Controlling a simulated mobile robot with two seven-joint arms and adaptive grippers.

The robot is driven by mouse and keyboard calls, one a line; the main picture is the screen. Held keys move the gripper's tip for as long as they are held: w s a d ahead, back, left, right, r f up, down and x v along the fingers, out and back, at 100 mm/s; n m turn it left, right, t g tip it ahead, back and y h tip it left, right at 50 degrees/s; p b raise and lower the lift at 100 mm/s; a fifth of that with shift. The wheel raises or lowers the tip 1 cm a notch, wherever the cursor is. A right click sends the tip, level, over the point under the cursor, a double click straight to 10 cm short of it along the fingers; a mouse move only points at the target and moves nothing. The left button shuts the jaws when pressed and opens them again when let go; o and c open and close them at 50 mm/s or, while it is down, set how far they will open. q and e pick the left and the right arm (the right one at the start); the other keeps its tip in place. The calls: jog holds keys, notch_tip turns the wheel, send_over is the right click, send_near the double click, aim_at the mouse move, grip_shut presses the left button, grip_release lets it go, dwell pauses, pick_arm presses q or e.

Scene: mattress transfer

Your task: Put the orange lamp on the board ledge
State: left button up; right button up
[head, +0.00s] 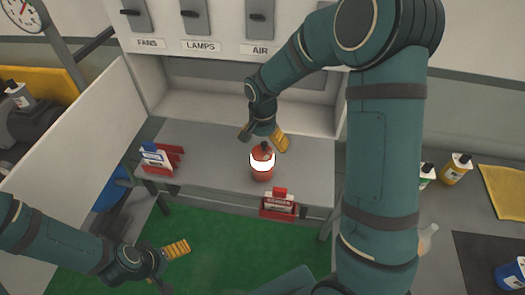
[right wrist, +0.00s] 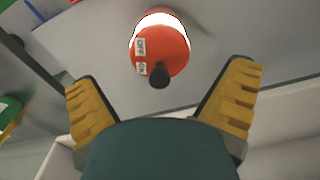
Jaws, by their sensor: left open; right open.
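The orange lamp (head: 262,168) stands upright on the grey ledge (head: 215,143) under the switch board. It has a glowing white band and a dark knob on top. In the right wrist view the lamp (right wrist: 165,45) shows "OFF" and "ON" labels beside its black knob. My right gripper (head: 265,137) is open just behind and above the lamp, not touching it that I can see. In the right wrist view its yellow fingers (right wrist: 162,95) are spread wide, with the lamp beyond them. My left gripper (head: 168,262) is open and empty over the green floor at lower left.
The board (head: 230,45) carries switches labelled FANS, LAMPS and AIR. A red holder (head: 160,158) stands at the ledge's left and another labelled holder (head: 278,203) at its front edge. Bottles (head: 456,168) stand on a side counter at right.

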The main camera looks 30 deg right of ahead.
notch_tip(320, 180, up, 7)
jog(key=shift+f, duration=0.1)
pick_arm(q)
jog(key=shift+r, duration=0.15)
dwell(0.5)
